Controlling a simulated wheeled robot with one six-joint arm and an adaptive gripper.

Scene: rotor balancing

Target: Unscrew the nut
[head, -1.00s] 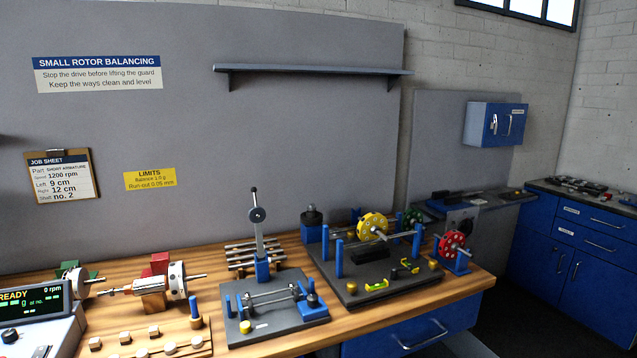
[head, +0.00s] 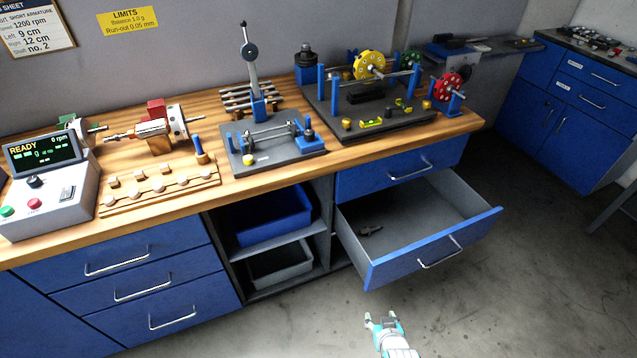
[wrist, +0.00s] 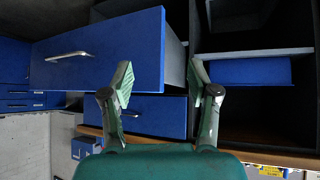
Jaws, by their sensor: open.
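I cannot make out a nut in either view. A yellow rotor disc (head: 369,65) sits on a shaft on a stand on the bench. A red disc (head: 447,86) stands on a blue holder to its right. In the open lower drawer (head: 470,222) lies a small dark fitting (head: 370,230), too small to identify. My gripper (head: 380,318) is open and empty, low in front of the drawer and apart from it. In the wrist view its two fingers (wrist: 160,73) are spread, with the drawer front (wrist: 100,55) beyond.
A blue bin (head: 272,217) and a grey bin (head: 280,266) stand on open shelves left of the drawer. The wooden bench (head: 250,178) carries a control box (head: 45,185), a dial-gauge stand (head: 250,60) and a spindle (head: 155,128). The floor (head: 540,290) at right is clear.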

